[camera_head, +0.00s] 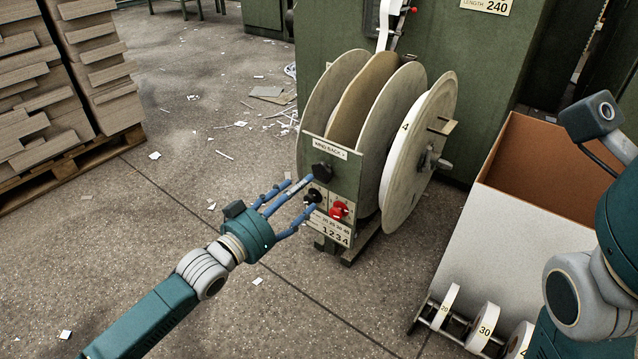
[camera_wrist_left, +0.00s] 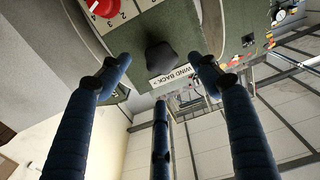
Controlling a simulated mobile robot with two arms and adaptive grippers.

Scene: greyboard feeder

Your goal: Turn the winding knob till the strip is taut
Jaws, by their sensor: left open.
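The dark winding knob (camera_head: 322,170) sits beside the "WIND BACK" label (camera_head: 330,149) on the green panel of the reel unit. In the left wrist view the knob (camera_wrist_left: 161,56) is ahead between the fingers, with no clear contact. My left gripper (camera_head: 303,194) is open, its blue fingers pointing at the panel. A pale strip (camera_head: 383,28) runs down from the green machine to the reel (camera_head: 372,98); I cannot tell how tight it is. The right arm shows at the right edge, but its gripper is out of view.
A large open box (camera_head: 520,225) and several numbered rolls (camera_head: 484,325) stand at the right. Stacked board (camera_head: 62,75) is at the left. Paper scraps litter the floor.

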